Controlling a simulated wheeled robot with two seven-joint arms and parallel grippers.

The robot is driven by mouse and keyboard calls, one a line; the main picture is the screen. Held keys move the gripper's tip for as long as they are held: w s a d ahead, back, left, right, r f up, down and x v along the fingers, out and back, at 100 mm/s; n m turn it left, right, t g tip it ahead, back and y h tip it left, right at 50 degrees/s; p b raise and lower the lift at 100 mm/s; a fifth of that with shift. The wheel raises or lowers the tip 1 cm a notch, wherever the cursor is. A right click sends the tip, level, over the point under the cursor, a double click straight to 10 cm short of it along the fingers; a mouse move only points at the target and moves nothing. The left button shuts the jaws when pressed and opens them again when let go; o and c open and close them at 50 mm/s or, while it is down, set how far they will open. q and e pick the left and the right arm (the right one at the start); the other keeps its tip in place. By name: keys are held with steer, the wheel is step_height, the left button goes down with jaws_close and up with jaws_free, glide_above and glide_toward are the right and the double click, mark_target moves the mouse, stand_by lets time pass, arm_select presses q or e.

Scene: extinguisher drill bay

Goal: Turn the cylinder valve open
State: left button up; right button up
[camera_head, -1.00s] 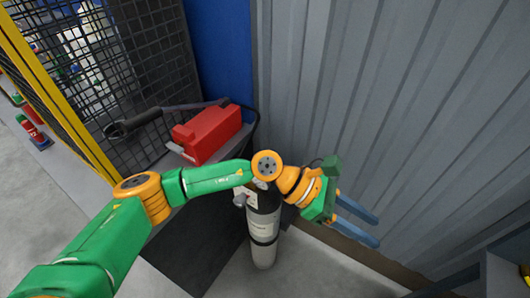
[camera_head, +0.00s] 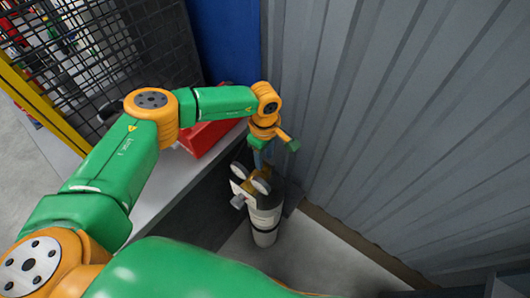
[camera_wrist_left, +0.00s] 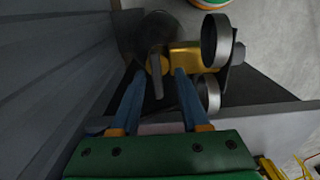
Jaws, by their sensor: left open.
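The cylinder (camera_head: 265,222) stands upright on the floor by the corrugated wall, with a pale body and dark shoulder. Its brass-yellow valve and regulator (camera_wrist_left: 190,56) sit on top, with two round gauges (camera_wrist_left: 216,40) to the side. My left gripper (camera_head: 259,164) points down over the valve. In the left wrist view its blue fingers (camera_wrist_left: 160,74) are apart, and a yellow round part and a thin grey piece show between their tips. Whether the fingers touch the valve cannot be told. My right gripper is not in view.
A red case (camera_head: 205,136) lies on a grey bench (camera_head: 160,195) left of the cylinder, partly behind my left arm. The corrugated wall (camera_head: 400,120) is close on the right. A mesh fence (camera_head: 150,45) stands at the back left. Bare floor lies in front.

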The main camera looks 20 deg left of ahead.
arm_select(q)
steer(key=shift+w+f, duration=0.2)
steer(key=shift+w, duration=0.2)
steer(key=shift+c, duration=0.2)
steer(key=shift+s+r, duration=0.15)
steer(key=shift+s, duration=0.05)
jaws_close()
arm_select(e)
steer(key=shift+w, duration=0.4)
arm_select(q)
steer(key=shift+d, duration=0.1)
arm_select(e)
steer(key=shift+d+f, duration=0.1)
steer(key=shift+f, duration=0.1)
arm_select(q)
steer(key=n+b, duration=0.2)
steer(key=n, duration=0.2)
steer(key=n+b, duration=0.3)
steer(key=n, duration=0.2)
steer(key=n+b, duration=0.2)
steer(key=n, duration=0.2)
steer(key=shift+n, duration=0.4)
steer(key=shift+n+b, duration=1.1)
steer(key=shift+n, duration=0.9)
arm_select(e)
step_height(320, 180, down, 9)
arm_select(q)
steer(key=shift+r, duration=0.1)
